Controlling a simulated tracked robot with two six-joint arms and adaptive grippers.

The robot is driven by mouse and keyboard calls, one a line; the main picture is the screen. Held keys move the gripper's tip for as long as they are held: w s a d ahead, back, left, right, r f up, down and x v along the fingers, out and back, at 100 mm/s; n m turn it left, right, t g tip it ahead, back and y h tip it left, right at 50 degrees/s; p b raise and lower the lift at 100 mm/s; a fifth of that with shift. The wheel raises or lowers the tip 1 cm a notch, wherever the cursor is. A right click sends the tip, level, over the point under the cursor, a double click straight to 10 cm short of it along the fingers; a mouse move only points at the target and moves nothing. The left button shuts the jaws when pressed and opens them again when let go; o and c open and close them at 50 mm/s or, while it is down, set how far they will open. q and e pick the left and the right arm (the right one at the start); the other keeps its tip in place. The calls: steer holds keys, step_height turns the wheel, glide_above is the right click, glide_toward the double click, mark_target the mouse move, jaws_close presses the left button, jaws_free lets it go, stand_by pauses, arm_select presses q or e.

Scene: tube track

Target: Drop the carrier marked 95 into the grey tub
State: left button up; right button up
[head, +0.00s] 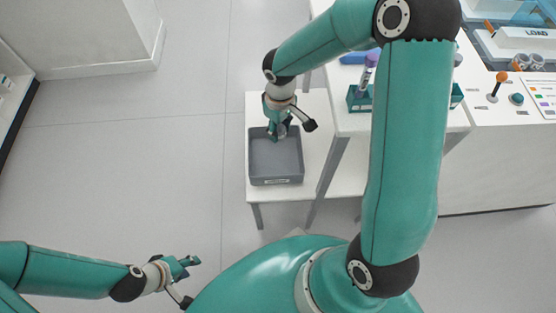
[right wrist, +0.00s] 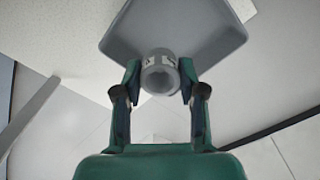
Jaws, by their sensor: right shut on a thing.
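The grey tub (head: 285,166) stands on a low white table, and its inside looks empty. It also shows in the right wrist view (right wrist: 185,28), beyond the fingers. My right gripper (head: 281,132) hangs over the tub's back part. In the right wrist view my right gripper (right wrist: 160,68) is shut on a grey round carrier (right wrist: 160,80) with a hollow end and pale marks around it. Its number is not readable. My left gripper (head: 190,264) is at the lower left, away from the tub, and its finger gap is too small to judge.
A taller white table (head: 345,122) stands right of the tub and carries a teal rack (head: 358,100) with a purple-capped tube (head: 369,66). A console (head: 515,104) with an orange-topped lever (head: 501,78) is at the far right. The floor left of the tub is clear.

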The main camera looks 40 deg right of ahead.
steer(key=shift+f, duration=0.45)
arm_select(q)
steer(key=shift+f, duration=0.3)
arm_select(e)
steer(key=o, duration=0.9)
steer(key=shift+r, duration=0.1)
step_height(320, 180, up, 12)
steer(key=shift+f, duration=0.15)
